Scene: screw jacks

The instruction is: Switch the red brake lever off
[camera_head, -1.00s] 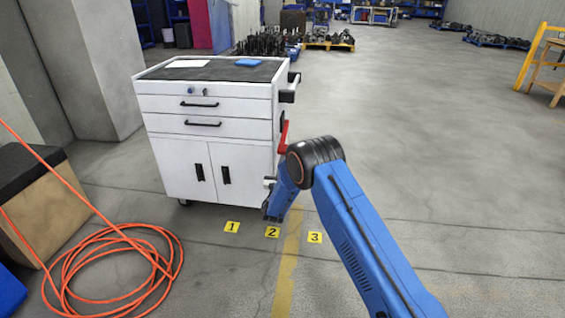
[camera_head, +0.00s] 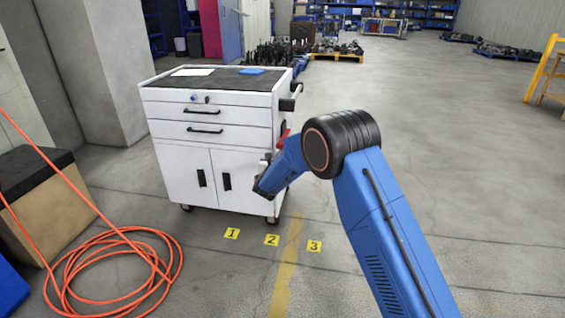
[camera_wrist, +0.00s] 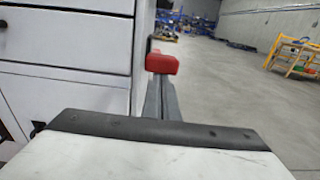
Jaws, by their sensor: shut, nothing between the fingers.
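The red brake lever (camera_head: 284,134) is on the right side of the white tool cabinet (camera_head: 180,173), partly hidden by my arm in the head view. In the wrist view its red end (camera_wrist: 162,63) shows close up, just beyond my fingertips and in line with them. My gripper (camera_wrist: 161,80) is shut with nothing between its fingers, pointing along the cabinet's right side. Whether the fingertips touch the lever, I cannot tell. In the head view my gripper is mostly hidden behind my blue arm link.
The cabinet's drawers and doors are closed. An orange hose (camera_head: 110,265) lies coiled at the left by a box (camera_head: 45,205). Yellow number markers (camera_head: 272,240) are on the floor before the cabinet. The floor to the right is clear, with a yellow frame (camera_head: 545,70) far off.

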